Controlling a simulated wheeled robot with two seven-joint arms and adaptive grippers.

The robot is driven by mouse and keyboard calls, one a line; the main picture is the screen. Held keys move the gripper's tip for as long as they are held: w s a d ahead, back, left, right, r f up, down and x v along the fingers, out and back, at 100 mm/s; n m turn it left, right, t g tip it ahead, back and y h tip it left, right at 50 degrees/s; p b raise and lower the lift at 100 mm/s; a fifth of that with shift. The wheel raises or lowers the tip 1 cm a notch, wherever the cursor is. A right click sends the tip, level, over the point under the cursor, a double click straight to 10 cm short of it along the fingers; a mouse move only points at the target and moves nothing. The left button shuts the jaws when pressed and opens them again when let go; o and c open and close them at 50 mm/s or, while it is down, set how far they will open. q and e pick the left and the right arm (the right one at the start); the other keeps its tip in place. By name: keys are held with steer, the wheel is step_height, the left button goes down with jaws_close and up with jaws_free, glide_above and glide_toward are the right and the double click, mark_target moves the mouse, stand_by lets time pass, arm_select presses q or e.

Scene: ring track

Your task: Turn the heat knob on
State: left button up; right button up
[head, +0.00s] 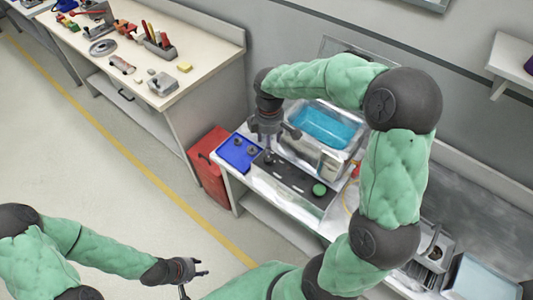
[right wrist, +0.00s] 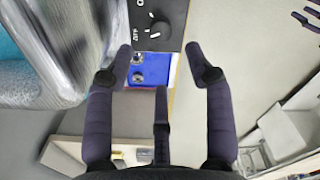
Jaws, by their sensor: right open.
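The heat knob is a round black dial (right wrist: 160,31) on a dark panel (right wrist: 166,8), seen in the right wrist view with small white marks around it. I cannot clearly read its setting. My right gripper (right wrist: 158,55) is open, its fingertips apart on either side and just short of the dial, with nothing between them. In the head view the right gripper (head: 268,143) hangs over the left end of the dark panel (head: 292,181), partly hiding the dial there. My left gripper (head: 194,279) is open and empty, low over the floor, far from the panel.
A metal tank with blue liquid (head: 325,125) stands behind the panel. A green button (head: 319,189) is on the panel's right part. A blue tray (head: 230,157) with small dark parts lies left of it. A red box (head: 207,172) stands beside the bench. The floor at left is clear.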

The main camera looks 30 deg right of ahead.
mark_target(268, 158)
step_height(268, 158, down, 9)
steer(key=shift+f+b, duration=0.1)
steer(key=shift+b, duration=1.1)
jaws_close()
